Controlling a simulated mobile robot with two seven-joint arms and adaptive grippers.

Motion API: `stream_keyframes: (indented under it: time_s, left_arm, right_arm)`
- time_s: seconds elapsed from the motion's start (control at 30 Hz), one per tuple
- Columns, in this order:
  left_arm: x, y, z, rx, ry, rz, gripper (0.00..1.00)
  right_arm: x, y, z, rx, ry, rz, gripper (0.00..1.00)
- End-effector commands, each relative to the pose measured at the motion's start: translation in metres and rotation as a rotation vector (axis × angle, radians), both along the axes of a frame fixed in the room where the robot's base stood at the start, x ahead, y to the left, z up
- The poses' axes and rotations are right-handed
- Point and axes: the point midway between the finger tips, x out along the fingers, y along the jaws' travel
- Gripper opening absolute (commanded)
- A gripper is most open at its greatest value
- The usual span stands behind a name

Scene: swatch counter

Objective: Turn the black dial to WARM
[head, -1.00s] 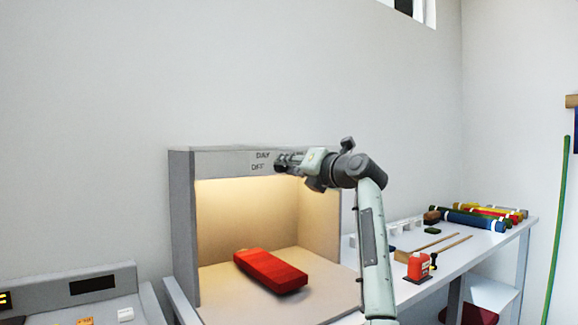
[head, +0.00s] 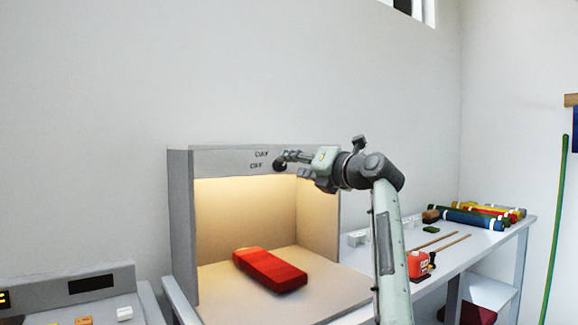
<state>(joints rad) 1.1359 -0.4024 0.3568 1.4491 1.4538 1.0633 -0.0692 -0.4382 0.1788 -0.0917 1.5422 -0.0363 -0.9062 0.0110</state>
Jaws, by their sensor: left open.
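The black dial (head: 280,165) sits on the front top panel of a grey light box (head: 215,160). The labels DAY and OFF show to its left; any label to its right is hidden behind my gripper. I cannot make out where the dial points. My left gripper (head: 300,157) is open, with its fingertips just to the right of the dial; I cannot tell whether they touch it. The inside of the box is lit with a warm yellowish light. My right gripper is not in view.
A red folded swatch (head: 270,270) lies on the box floor. A grey console (head: 60,295) stands at the lower left.

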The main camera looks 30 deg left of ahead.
Motion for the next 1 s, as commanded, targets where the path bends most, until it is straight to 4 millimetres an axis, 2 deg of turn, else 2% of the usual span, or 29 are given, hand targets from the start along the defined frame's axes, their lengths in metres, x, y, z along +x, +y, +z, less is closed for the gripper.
stream_keyframes:
  time_s: [0.2, 0.4, 0.6, 1.0]
  left_arm:
    - [-0.019, -0.044, 0.000, 0.003, -0.001, 0.000, 0.46]
    - [-0.030, -0.071, 0.000, 0.001, -0.001, 0.000, 0.46]
    - [-0.033, -0.079, -0.001, 0.000, 0.000, 0.000, 0.46]
    - [-0.033, -0.079, 0.000, 0.000, 0.000, 0.000, 0.46]
  right_arm:
    - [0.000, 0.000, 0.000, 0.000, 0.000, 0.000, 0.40]
    - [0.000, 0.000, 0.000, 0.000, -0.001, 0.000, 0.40]
    - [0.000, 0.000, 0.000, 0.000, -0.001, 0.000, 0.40]
    - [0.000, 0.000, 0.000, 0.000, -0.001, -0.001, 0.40]
